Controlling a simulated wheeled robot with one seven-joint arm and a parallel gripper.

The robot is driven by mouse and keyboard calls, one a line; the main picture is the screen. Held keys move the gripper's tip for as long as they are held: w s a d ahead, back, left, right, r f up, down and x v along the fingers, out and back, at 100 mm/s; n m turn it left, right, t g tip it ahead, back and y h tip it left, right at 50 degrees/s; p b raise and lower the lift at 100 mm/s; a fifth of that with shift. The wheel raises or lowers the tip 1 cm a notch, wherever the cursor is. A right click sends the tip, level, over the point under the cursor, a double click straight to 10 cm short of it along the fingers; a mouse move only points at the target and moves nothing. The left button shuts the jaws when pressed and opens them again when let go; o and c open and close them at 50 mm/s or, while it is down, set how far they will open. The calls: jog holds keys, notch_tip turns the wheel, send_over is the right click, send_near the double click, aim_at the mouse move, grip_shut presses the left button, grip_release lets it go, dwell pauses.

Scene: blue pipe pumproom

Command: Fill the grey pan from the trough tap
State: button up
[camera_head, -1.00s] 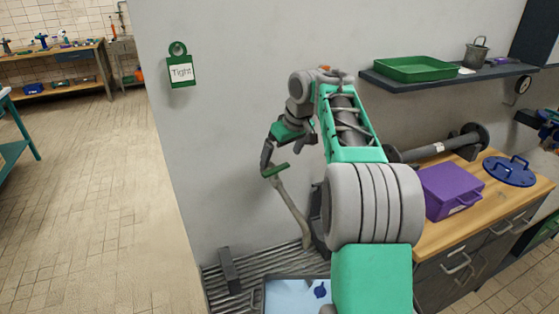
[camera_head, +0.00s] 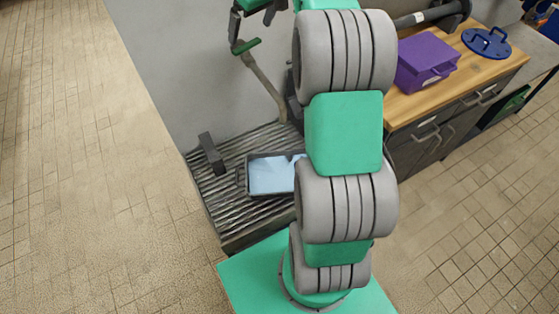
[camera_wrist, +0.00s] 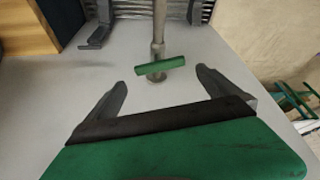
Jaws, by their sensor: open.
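The trough tap is a grey pipe rising from the trough, with a green cross handle (camera_head: 247,46) at its top; the handle also shows in the wrist view (camera_wrist: 160,67). My gripper (camera_head: 252,18) is open and empty close to the handle. In the wrist view, its fingers (camera_wrist: 161,79) stand apart on either side of the handle, which sits just beyond them. The grey pan (camera_head: 244,181) rests in the ribbed trough (camera_head: 240,212), with a pale blue surface inside. My arm hides the pan's right part. The tap's outlet is unclear.
A dark upright block (camera_head: 212,154) stands at the trough's left. To the right, a wooden-topped counter (camera_head: 405,105) holds a purple box (camera_head: 425,62) and a blue lid (camera_head: 486,42). The grey wall (camera_head: 190,70) is behind the tap. The tiled floor at left is clear.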

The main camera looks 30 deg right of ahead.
notch_tip(320, 180, up, 5)
jog(key=p, duration=0.7)
send_over(247, 45)
jog(key=s, duration=0.3)
notch_tip(247, 45, down, 6)
jog(key=x, duration=0.2)
jog(key=p+x, duration=0.1)
jog(key=x, duration=0.1)
jog(key=p+x, duration=0.1)
jog(key=x, duration=0.2)
jog(key=shift+w+d, duration=0.35)
